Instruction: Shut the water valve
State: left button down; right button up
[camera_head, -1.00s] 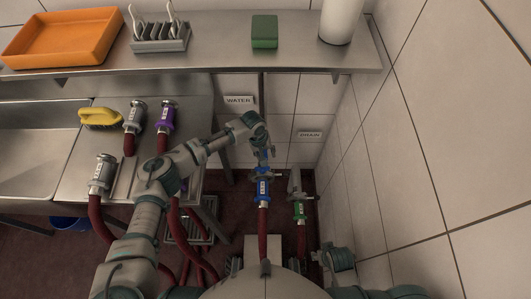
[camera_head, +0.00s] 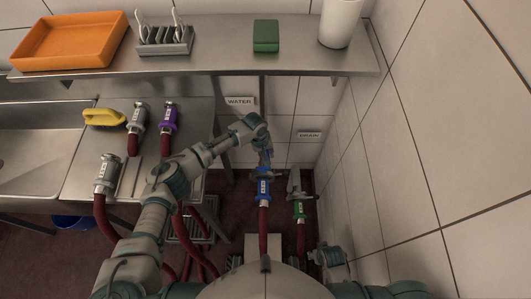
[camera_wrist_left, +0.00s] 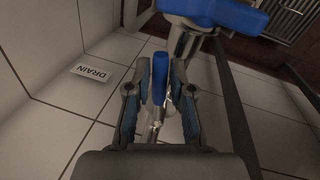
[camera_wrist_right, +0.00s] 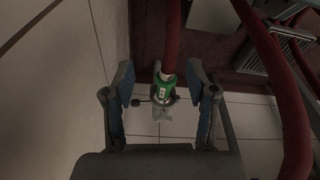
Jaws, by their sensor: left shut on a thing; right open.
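The water valve is on the pipe below the WATER sign (camera_head: 239,101). Its blue lever (camera_wrist_left: 160,78) stands between the two fingers of my left gripper (camera_wrist_left: 160,85), which is shut on it. In the head view my left gripper (camera_head: 264,146) is just above the blue coupling (camera_head: 263,188) and hides most of the lever. The blue coupling also shows at the top of the left wrist view (camera_wrist_left: 215,12). My right gripper (camera_wrist_right: 161,80) is open and empty. The green coupling (camera_wrist_right: 166,90) appears between its fingers, farther off.
The green drain coupling (camera_head: 299,209) with a red hose stands right of the blue one, below the DRAIN sign (camera_head: 309,134). A tiled wall (camera_head: 430,130) bounds the right. A steel shelf (camera_head: 215,58) overhangs at the back. Several hose couplings and a yellow brush (camera_head: 103,117) are by the sink.

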jog(key=s+d+f+p, duration=0.2)
jog(key=s+f+p, duration=0.55)
jog(key=f, duration=0.65)
jog(key=w+r+b, duration=0.7)
jog(key=r, duration=0.1)
notch_tip(320, 180, up, 16)
jog(key=b, duration=0.5)
pick_arm(q)
jog(key=w+d+n+t+y+b, duration=0.1)
jog(key=w+d+n, duration=0.7)
jog(key=n, duration=0.8)
jog(key=shift+w+t+y+b, duration=0.4)
jog(key=shift+y, duration=0.2)
pick_arm(e)
jog(key=w+a+r+t+y, duration=0.1)
jog(key=w+a+t, duration=0.2)
jog(key=w, duration=0.4)
jog(key=shift+w+t, duration=0.3)
jog(key=shift+t, duration=0.4)
